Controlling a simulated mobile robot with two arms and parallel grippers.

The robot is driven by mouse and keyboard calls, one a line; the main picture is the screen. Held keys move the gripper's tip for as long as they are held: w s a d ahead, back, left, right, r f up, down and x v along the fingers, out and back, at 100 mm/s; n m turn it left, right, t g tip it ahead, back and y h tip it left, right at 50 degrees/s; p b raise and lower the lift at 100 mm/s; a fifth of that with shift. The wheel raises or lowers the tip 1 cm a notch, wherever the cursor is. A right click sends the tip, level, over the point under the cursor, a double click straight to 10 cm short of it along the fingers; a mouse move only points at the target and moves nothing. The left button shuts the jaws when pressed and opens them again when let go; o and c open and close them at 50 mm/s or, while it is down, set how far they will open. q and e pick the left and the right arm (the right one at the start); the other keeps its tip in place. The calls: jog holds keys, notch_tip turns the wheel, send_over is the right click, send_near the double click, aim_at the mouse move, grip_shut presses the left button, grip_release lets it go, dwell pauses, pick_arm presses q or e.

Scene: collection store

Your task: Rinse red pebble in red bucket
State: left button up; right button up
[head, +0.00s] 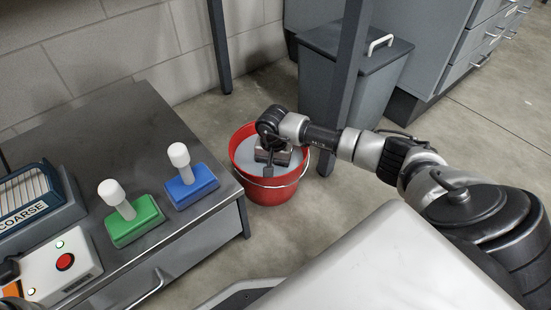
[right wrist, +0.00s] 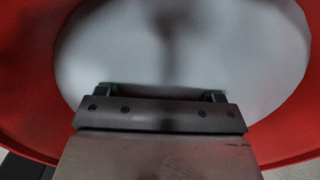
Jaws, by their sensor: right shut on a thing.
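The red bucket (head: 274,192) stands on the floor right of the grey bench and holds pale, cloudy liquid (head: 243,155). My right gripper (head: 270,162) reaches down inside the rim, over or into the liquid. In the right wrist view the bucket's red wall (right wrist: 22,95) surrounds the pale liquid (right wrist: 240,45), with the gripper's two fingers (right wrist: 160,94) at its lower side. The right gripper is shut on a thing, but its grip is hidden. The red pebble cannot be seen in either view. My left gripper is not in view.
The bench (head: 150,100) carries a green block (head: 134,225) and a blue block (head: 191,187) with white knobs, a white box with a red button (head: 64,262) and a tray labelled COARSE (head: 68,205). A dark post (head: 345,85) and grey bin (head: 375,80) stand behind the bucket.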

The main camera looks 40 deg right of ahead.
jog(key=shift+a, duration=0.9)
jog(key=shift+d, duration=0.1)
jog(key=shift+d, duration=1.3)
jog(key=shift+a, duration=0.15)
jog(key=shift+a, duration=0.55)
jog(key=shift+r+p, duration=0.2)
jog(key=shift+p, duration=0.1)
jog(key=shift+r+p, duration=2.65)
jog(key=shift+r, duration=0.6)
dwell(1.5)
